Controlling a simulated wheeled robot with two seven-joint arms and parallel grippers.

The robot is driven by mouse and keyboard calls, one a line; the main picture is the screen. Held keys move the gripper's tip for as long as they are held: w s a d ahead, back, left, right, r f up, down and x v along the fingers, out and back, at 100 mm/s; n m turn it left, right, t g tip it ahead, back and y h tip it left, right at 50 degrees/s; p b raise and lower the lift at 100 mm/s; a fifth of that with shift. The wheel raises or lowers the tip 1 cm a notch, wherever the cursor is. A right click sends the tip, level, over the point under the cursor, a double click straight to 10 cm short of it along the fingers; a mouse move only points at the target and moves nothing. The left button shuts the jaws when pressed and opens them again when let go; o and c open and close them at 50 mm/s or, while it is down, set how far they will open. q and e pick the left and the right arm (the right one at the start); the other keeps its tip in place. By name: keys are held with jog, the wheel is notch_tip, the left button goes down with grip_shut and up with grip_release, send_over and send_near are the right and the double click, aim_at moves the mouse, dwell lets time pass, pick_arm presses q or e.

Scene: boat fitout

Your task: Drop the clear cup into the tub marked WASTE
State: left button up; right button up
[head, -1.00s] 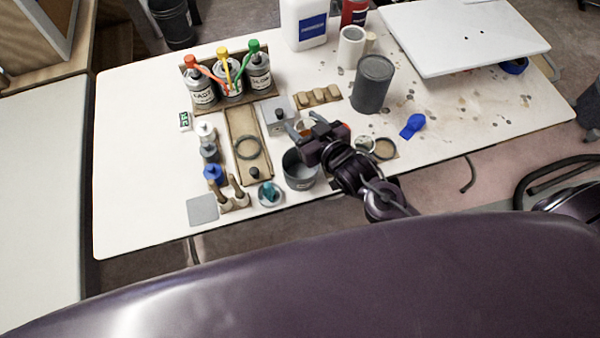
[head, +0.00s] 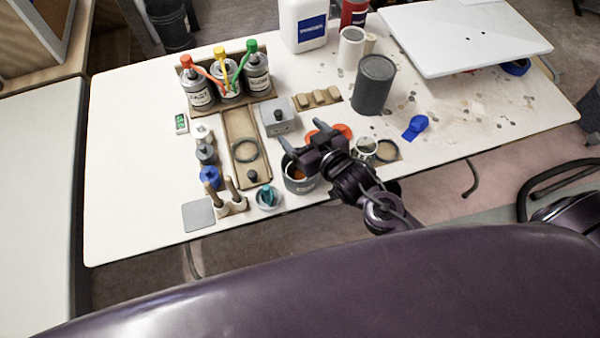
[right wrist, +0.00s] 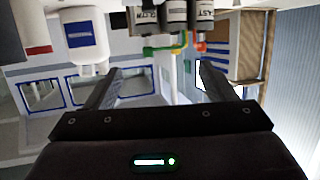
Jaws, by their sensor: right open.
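The dark grey tub (head: 300,186) stands near the front edge of the table. Its marking is too small to read. A small pale and orange shape, which looks like the clear cup (head: 296,174), shows inside the tub's mouth, partly hidden by my right gripper. My right gripper (head: 302,133) is open just above and behind the tub. In the right wrist view its two fingers (right wrist: 159,72) stand wide apart with nothing between them. My left gripper is not in view.
A grey box (head: 278,119) and a wooden tray (head: 240,132) lie left of the gripper. An orange disc (head: 341,131) lies behind it. A tall dark can (head: 374,84) stands behind to the right. The table's right front is mostly clear.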

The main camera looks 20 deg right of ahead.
jog(key=shift+s, duration=0.1)
jog(key=b+v, duration=0.1)
jog(key=v, duration=0.6)
jog(key=shift+s, duration=0.3)
jog(key=shift+d+r, duration=0.1)
jog(key=shift+d, duration=0.1)
